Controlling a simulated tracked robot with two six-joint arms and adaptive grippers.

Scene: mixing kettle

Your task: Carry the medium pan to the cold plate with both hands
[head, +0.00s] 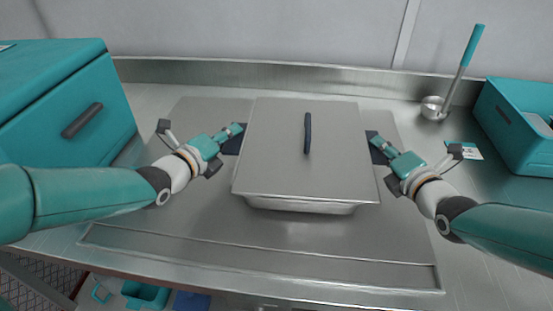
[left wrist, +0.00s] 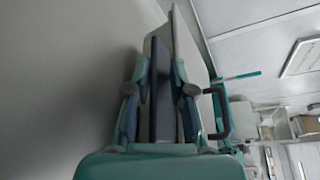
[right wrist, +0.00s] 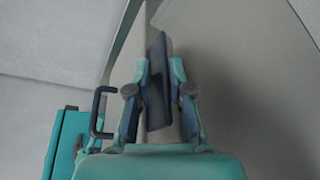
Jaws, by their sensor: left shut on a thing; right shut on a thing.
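The medium pan (head: 300,206) is a steel pan with a flat lid (head: 275,150) on it and a dark upright handle on the lid. It is in the middle of the head view, over the grey plate of the counter; I cannot tell whether it touches it. My left gripper (head: 232,132) is shut on the pan's dark left side handle (left wrist: 161,90). My right gripper (head: 380,145) is shut on the dark right side handle (right wrist: 157,85). Both handles are partly hidden by the fingers.
A teal box with a dark handle (head: 60,110) stands at the left. A ladle (head: 462,72) with a teal handle and a teal open bin (head: 515,125) are at the right. A low steel wall (head: 260,72) runs along the back. The plate (head: 200,215) in front of the pan is clear.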

